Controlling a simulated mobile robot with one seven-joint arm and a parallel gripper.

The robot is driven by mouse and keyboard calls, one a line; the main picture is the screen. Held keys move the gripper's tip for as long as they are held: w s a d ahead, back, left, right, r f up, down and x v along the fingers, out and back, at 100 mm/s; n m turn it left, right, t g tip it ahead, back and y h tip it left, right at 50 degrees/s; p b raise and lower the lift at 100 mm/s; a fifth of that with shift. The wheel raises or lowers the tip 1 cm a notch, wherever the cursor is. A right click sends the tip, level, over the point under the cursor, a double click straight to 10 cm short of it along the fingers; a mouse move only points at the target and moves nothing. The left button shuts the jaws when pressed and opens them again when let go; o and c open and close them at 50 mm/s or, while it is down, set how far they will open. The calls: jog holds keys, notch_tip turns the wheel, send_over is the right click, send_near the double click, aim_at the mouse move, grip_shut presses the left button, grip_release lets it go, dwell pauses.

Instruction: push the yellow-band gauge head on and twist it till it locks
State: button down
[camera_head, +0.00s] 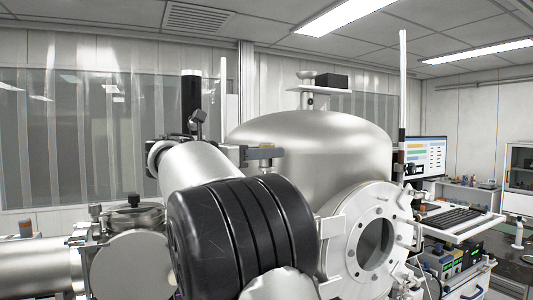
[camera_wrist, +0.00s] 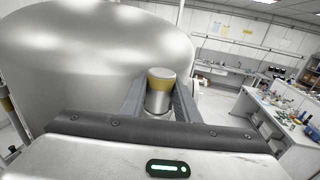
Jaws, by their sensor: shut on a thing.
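The yellow-band gauge head (camera_wrist: 160,92) is a short metal cylinder with a yellow band below its pale top. In the wrist view it stands between the two grey fingers of my gripper (camera_wrist: 159,98), which is shut on it. The large rounded metal vacuum chamber (camera_wrist: 95,50) is close beyond it; it also shows in the head view (camera_head: 320,140). The lower end of the gauge head and any port under it are hidden, so I cannot tell whether it is seated. In the head view my arm fills the foreground, and the gauge head cannot be made out clearly.
A round flanged window (camera_head: 375,243) faces forward on the chamber's right side. A keyboard shelf (camera_head: 455,222) and a monitor (camera_head: 425,157) stand at the right. Metal pipework with a valve (camera_head: 133,215) is at the left. A cluttered bench (camera_wrist: 285,125) lies right of the gripper.

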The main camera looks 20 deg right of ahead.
jog(key=shift+f, duration=0.15)
jog(key=shift+f, duration=0.5)
jog(key=shift+f, duration=0.1)
dwell(0.3)
jog(key=n+t+y, duration=0.1)
jog(key=t, duration=0.1)
jog(key=n+t+y, duration=0.1)
jog(key=n+t, duration=0.1)
jog(key=t, duration=0.1)
jog(key=shift+s+d+n, duration=0.1)
jog(key=shift+s+n, duration=0.1)
jog(key=shift+n, duration=0.1)
jog(key=n+t+y, duration=0.2)
jog(key=t, duration=0.1)
jog(key=shift+n+t+y, duration=0.4)
jog(key=shift+w+y, duration=0.1)
jog(key=shift+y, duration=0.2)
jog(key=shift+w, duration=0.1)
jog(key=shift+r, duration=0.35)
